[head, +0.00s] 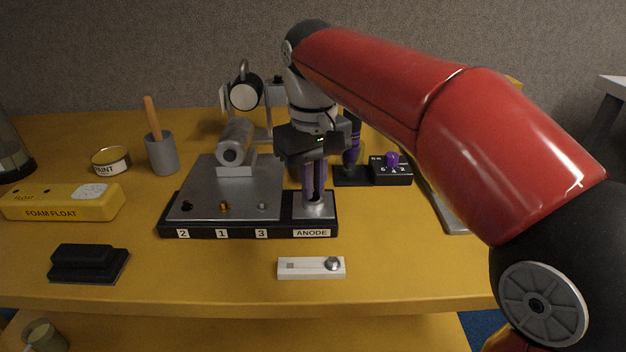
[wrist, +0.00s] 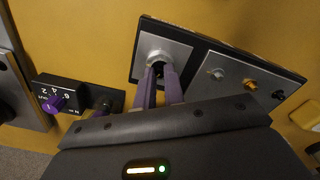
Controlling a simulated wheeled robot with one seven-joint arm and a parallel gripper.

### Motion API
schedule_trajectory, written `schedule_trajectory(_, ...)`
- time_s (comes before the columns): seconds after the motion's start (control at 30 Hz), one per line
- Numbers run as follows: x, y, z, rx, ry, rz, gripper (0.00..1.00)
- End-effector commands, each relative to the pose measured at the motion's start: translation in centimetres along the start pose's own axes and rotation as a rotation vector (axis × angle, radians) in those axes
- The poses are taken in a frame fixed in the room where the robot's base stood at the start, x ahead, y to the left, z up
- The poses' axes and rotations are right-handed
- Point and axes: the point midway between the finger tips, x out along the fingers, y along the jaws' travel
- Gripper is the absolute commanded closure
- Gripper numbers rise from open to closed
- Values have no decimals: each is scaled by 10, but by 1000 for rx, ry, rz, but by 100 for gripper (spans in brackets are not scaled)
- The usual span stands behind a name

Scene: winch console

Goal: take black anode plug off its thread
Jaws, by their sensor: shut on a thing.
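The console (head: 248,232) has a black base with tags 2, 1, 3 and ANODE. At its right end, above the ANODE tag, stands a silver threaded seat (head: 319,210). My gripper (head: 314,190) points down onto this seat from above. In the wrist view its purple fingers (wrist: 158,72) reach to the silver collar and are shut on the black anode plug (wrist: 157,66). Only a small dark part of the plug shows between the fingertips. The plug is hidden in the head view. I cannot tell how far it sits in its thread.
A black selector box (head: 391,172) with a purple knob stands right of the console. A white box (head: 311,268) with a silver knob lies in front. A yellow foam float (head: 62,203), a paint tin (head: 111,160), a grey cup (head: 162,155) and a black block (head: 88,264) are at left.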

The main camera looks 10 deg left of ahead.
Motion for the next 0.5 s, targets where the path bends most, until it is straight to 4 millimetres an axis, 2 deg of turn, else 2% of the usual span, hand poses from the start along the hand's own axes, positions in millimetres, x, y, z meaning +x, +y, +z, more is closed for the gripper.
schedule_trajectory(0.5, -4, 0, 0, -22, 0, 0, 100)
